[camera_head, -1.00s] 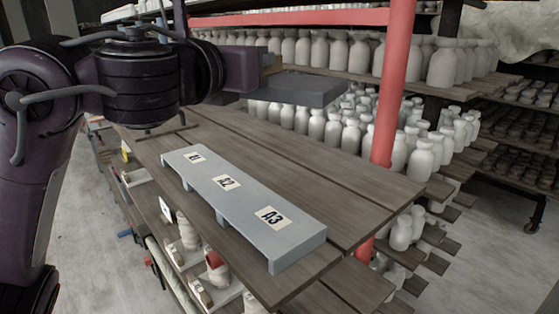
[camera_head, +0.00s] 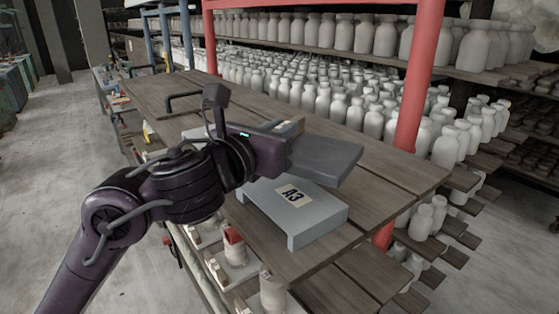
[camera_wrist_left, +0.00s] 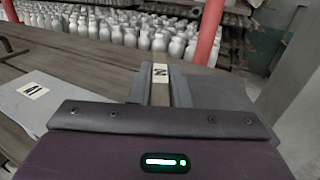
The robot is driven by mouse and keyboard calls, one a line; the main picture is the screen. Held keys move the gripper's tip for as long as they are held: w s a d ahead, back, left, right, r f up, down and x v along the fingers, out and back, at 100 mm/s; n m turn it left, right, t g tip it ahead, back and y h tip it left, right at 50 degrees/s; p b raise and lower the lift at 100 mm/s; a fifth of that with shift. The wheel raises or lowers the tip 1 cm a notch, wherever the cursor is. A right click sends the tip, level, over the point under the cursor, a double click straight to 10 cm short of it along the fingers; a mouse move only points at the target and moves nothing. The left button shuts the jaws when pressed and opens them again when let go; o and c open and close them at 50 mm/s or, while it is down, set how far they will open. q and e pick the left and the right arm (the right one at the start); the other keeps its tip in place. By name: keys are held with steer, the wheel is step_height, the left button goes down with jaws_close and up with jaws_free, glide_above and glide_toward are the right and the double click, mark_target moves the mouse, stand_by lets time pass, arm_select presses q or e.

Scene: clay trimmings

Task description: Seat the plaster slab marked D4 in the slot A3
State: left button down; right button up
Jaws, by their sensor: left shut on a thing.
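A grey rack (camera_head: 318,226) with slots lies on the plank table. Its A3 label (camera_head: 293,195) faces up at the near right end, and its top shows bare there. My arm hides the rest of the rack in the head view; the A1 label (camera_wrist_left: 33,90) shows in the left wrist view. My left gripper (camera_head: 308,140) is above the rack, just behind A3. It is shut on a tan slab (camera_head: 290,127), mostly hidden by the near grey finger. A pale label (camera_wrist_left: 160,72) shows on the slab between the fingers; its marking is hard to read. My right gripper is out of view.
A red post (camera_head: 418,85) stands at the table's back right edge. Shelves of white bottles (camera_head: 340,105) fill the space behind. The table boards (camera_head: 395,170) are clear right of the rack. Pots (camera_head: 235,245) stand on a lower shelf in front.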

arm_select(q)
steer(key=shift+f+b, duration=0.5)
steer(key=shift+f, duration=1.75)
steer(key=shift+f+b, duration=0.25)
steer(key=shift+b, duration=0.1)
steer(key=c, duration=1.4)
jaws_free()
steer(key=shift+o, duration=0.2)
